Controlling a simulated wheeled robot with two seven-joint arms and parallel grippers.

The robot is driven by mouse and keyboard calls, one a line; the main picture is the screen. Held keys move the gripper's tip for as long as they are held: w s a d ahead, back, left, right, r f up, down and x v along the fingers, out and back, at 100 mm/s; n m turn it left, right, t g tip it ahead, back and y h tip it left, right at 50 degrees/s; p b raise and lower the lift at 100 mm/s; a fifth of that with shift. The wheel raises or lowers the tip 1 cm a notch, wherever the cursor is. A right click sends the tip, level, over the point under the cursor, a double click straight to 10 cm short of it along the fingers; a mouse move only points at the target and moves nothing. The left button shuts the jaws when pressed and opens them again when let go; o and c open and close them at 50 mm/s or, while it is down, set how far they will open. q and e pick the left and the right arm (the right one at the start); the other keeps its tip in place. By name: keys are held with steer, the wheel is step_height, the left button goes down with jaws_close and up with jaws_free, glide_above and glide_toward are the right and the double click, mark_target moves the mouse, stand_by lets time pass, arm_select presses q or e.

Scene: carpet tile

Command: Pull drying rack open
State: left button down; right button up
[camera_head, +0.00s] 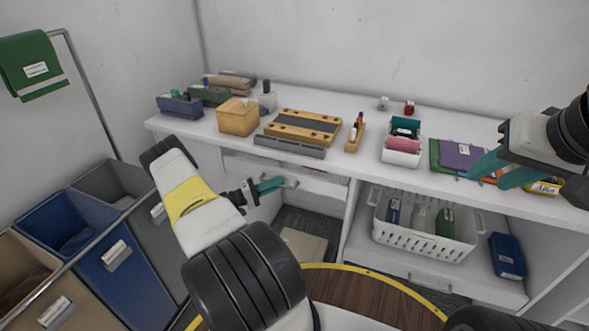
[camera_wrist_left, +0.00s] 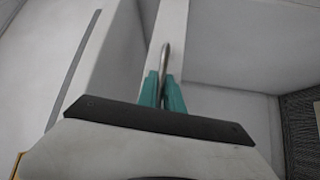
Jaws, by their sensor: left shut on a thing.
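A white pull-out front (camera_head: 325,186) with a metal handle (camera_head: 291,182) sits under the left part of the counter; I cannot tell for sure that it is the drying rack. My left gripper (camera_head: 270,185) is shut on this handle. In the left wrist view the teal fingers of the left gripper (camera_wrist_left: 162,92) close around the metal handle (camera_wrist_left: 164,58), which stands off a white panel. How far the front is out is unclear. My right gripper (camera_head: 505,172) is open and empty above the counter's right end, its teal fingers apart.
A white basket (camera_head: 425,240) stands on the shelf below. Fabric bins (camera_head: 128,262) and a green towel (camera_head: 35,68) on a rail are at left.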

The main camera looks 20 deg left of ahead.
arm_select(q)
steer(key=s, duration=3.6)
steer(key=shift+s, duration=0.2)
steer(key=c, duration=1.8)
jaws_free()
steer(key=shift+o, duration=0.2)
steer(key=v, duration=0.8)
steer(key=shift+w, duration=0.1)
